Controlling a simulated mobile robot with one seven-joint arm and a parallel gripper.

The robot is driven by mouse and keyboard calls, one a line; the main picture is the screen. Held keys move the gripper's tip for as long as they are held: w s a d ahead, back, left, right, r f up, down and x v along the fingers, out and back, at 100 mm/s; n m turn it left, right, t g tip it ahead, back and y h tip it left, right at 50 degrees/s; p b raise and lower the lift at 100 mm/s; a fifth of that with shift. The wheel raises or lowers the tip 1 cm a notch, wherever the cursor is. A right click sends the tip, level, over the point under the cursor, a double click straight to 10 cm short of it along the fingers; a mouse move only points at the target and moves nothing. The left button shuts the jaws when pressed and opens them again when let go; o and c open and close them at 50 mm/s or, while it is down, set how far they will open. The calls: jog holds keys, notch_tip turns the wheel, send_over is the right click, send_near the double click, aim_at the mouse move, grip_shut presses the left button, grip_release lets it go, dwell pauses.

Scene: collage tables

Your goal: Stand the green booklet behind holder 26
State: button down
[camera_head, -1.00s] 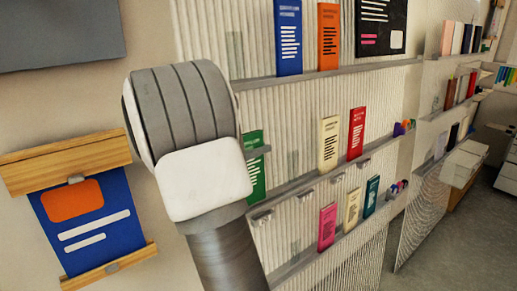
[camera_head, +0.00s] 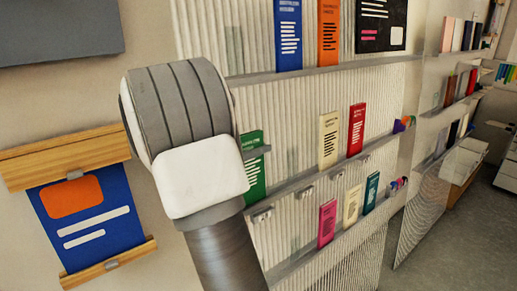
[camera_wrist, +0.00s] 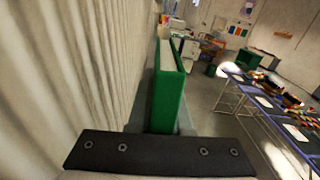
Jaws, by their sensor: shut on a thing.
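The green booklet (camera_head: 254,178) shows just right of my arm in the head view, with white print on its front and its left part hidden by the arm. In the wrist view the green booklet (camera_wrist: 166,98) stands upright, edge toward the camera, close beside the ribbed panel. My gripper (camera_wrist: 162,128) is shut on the booklet's near end; its fingertips are mostly hidden. Small clips, possibly label holders (camera_head: 308,191), sit along the grey rail. I cannot read any number, so I cannot tell which is holder 26.
Cream (camera_head: 328,140) and red (camera_head: 356,130) booklets stand on the middle rail. Pink (camera_head: 327,222), cream and teal booklets stand on the rail below. Blue (camera_head: 289,35) and orange booklets stand above. A blue poster (camera_head: 92,232) hangs at left. The ribbed panel (camera_wrist: 75,70) is close at left.

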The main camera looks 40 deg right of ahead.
jog(key=shift+f, duration=0.55)
jog(key=c, duration=0.8)
grip_release()
jog(key=shift+o, duration=0.2)
jog(key=shift+a+b, duration=0.1)
jog(key=shift+b, duration=0.2)
jog(key=w+a+b, duration=0.2)
jog(key=a, duration=1.5)
jog(key=shift+b, duration=0.3)
jog(key=shift+s+a, duration=0.1)
